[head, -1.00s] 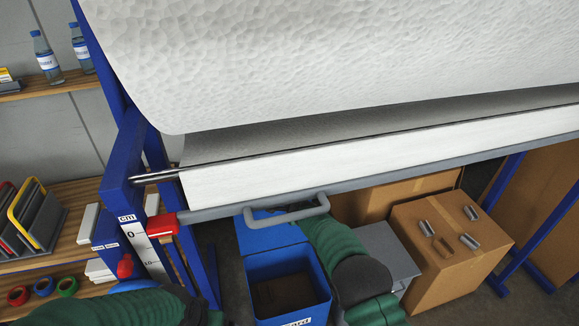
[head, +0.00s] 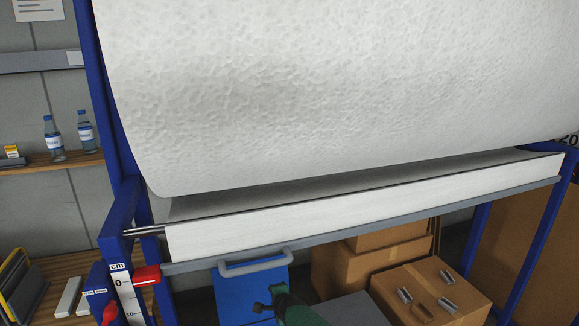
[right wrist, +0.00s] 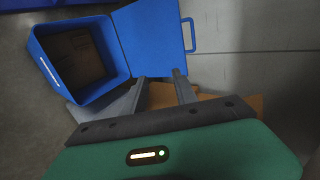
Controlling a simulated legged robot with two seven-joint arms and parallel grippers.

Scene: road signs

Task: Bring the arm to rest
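My right arm (head: 290,305) is green and shows only at the bottom edge of the head view, just below the grey handle (head: 253,267), with a dark part at its end. In the right wrist view my right gripper (right wrist: 159,80) has its two dark fingers apart, with nothing between them. The fingers point toward the open blue bin (right wrist: 82,58) and its blue lid (right wrist: 153,42). My left arm and gripper are not in view.
A large white roll (head: 330,90) fills the upper head view above a white bar (head: 360,220) on a blue frame (head: 118,205). Cardboard boxes (head: 430,290) stand below right. A red-tabbed cm scale (head: 130,292) and shelf bottles (head: 86,130) are at left.

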